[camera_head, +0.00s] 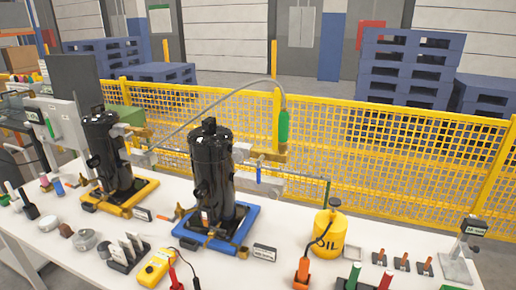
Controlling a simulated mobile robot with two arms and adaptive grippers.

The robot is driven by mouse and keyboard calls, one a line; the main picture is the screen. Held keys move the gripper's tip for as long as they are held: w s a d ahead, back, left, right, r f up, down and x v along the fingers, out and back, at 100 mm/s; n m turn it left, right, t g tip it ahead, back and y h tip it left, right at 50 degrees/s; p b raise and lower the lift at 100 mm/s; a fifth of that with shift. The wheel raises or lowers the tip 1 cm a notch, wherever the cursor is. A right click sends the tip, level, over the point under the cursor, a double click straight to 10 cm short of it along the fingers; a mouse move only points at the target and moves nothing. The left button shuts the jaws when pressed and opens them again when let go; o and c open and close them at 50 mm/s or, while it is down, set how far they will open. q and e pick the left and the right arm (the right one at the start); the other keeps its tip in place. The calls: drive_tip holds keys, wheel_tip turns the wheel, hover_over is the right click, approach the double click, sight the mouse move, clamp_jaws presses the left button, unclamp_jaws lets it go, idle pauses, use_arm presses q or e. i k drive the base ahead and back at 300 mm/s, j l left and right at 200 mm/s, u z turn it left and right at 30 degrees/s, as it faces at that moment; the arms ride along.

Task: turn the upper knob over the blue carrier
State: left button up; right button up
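The blue carrier (240,228) lies on the white table near the middle, with a tall black compressor (211,165) upright on it. A dark cap (209,124) tops the compressor. Brass fittings with a small blue handle (258,173) show to the right of its upper part. A small orange knob-like part (179,211) shows low at the left of the carrier. Which part is the upper knob I cannot tell at this size. Neither of my grippers shows in the head view.
A yellow carrier (138,197) with another black compressor stands to the left. A yellow oil can (330,236), an orange-handled tool (302,272), a yellow meter (157,267) and a grey stand (457,266) occupy the table. A yellow mesh fence (390,150) runs behind it.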

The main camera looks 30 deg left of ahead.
sight(237, 156)
drive_tip(key=u, duration=1.4)
